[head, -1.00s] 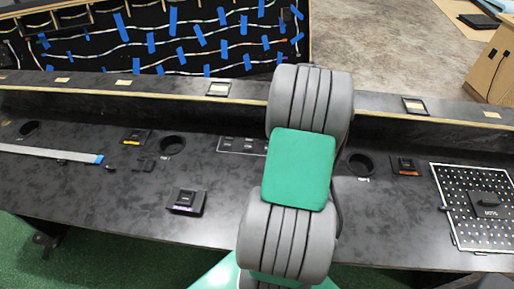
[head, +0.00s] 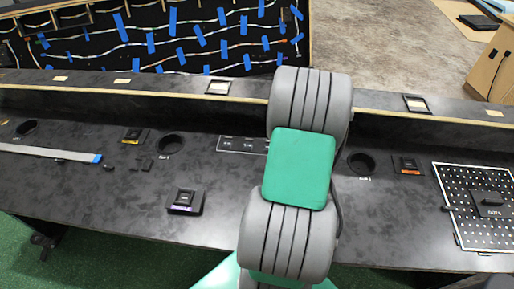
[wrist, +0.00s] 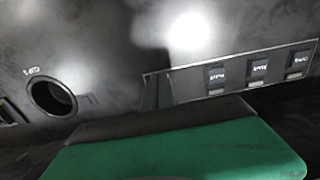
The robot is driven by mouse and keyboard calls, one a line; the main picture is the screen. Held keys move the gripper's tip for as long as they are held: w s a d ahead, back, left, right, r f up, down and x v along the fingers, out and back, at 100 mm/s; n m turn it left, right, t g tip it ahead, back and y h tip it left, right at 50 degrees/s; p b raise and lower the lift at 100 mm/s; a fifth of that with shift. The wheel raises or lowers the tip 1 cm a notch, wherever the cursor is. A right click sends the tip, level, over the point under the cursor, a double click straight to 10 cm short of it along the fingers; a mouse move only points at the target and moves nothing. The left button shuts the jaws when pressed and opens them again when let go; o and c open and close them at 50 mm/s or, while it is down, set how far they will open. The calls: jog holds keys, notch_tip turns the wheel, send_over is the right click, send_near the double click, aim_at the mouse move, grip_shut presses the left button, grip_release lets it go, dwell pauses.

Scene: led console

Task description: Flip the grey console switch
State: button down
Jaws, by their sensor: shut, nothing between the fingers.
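The console (head: 110,195) is a long dark desk. A white-outlined switch panel (head: 228,143) lies in its middle in the head view, its right part hidden behind my arm. In the wrist view the same panel (wrist: 230,85) shows three small dark switches in a row, with upside-down labels: a left one (wrist: 215,76), a middle one (wrist: 258,68) and a right one (wrist: 297,61). Which one is the grey switch I cannot tell. My gripper (wrist: 157,92) shows as a dark narrow shape over the panel's left end, shut and empty; contact is unclear. The head view hides it behind the arm.
Round holes (head: 169,145) (head: 361,163) flank my arm. A black block (head: 185,200) stands front left, a grey strip (head: 45,152) lies far left, and a perforated plate (head: 465,222) is at right. A raised ledge (head: 150,100) runs along the back.

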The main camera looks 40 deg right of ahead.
jog(key=shift+f, duration=0.2)
dwell(0.3)
jog(key=shift+w+d, duration=0.3)
jog(key=shift+d, duration=0.15)
jog(key=shift+w+d, duration=0.45)
jog(key=shift+w, duration=0.05)
notch_tip(320, 180, up, 7)
jog(key=p, duration=0.4)
jog(key=shift+s+a, duration=0.3)
jog(key=shift+a, duration=0.05)
